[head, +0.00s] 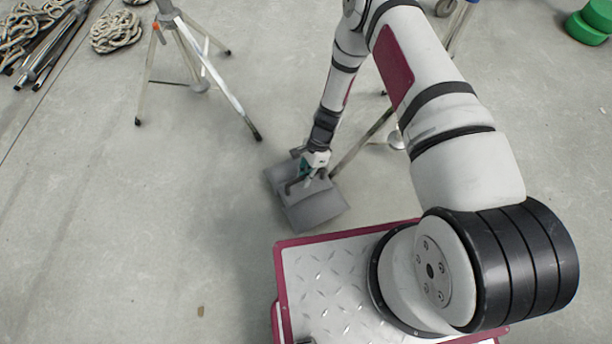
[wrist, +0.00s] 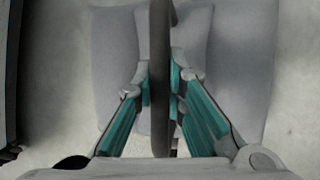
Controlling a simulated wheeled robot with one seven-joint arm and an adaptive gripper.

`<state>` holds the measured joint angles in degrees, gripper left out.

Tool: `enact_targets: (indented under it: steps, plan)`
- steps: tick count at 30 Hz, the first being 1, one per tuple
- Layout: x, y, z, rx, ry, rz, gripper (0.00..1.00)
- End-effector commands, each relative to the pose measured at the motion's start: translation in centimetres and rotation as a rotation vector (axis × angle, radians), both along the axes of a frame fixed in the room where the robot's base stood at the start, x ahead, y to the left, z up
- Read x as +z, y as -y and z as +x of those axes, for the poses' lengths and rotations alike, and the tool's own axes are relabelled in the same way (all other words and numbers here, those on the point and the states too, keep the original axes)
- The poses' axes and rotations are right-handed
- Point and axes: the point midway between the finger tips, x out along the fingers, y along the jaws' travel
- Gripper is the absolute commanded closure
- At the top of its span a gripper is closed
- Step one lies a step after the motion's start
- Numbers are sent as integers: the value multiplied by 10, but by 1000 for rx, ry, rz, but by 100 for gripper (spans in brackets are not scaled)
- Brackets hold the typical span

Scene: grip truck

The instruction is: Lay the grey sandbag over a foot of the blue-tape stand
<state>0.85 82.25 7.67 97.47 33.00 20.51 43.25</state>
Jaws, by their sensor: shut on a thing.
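The grey sandbag (head: 312,212) has two lobes and lies low, at or near floor level, in front of my base. My gripper (head: 308,172) is above its middle, shut on its dark handle strap (wrist: 160,60). The sandbag's grey lobes (wrist: 235,70) spread to both sides in the wrist view. A stand stands mostly hidden behind my arm; one leg (head: 362,142) slants down to the sandbag's right edge. I cannot tell whether the sandbag rests on that foot. A bluish patch shows on a leg (head: 459,30) at the top.
Another tripod stand (head: 190,60), with an orange mark, stands at upper left. Rope coils (head: 117,30) and poles (head: 55,45) lie beyond it. Green round weights (head: 590,22) are at the upper right. The floor left of the sandbag is clear.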

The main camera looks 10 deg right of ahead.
Motion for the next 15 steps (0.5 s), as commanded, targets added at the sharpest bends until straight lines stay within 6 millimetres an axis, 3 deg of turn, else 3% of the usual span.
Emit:
enact_targets:
  steps: [7, 8, 10, 15]
  plan:
    - [-4, 1, 1, -1, 1, -1, 100]
    - [-4, 1, 1, -1, 2, -2, 82]
    - [-4, 1, 1, -1, 2, -2, 66]
    - [-4, 1, 1, -1, 1, -2, 65]
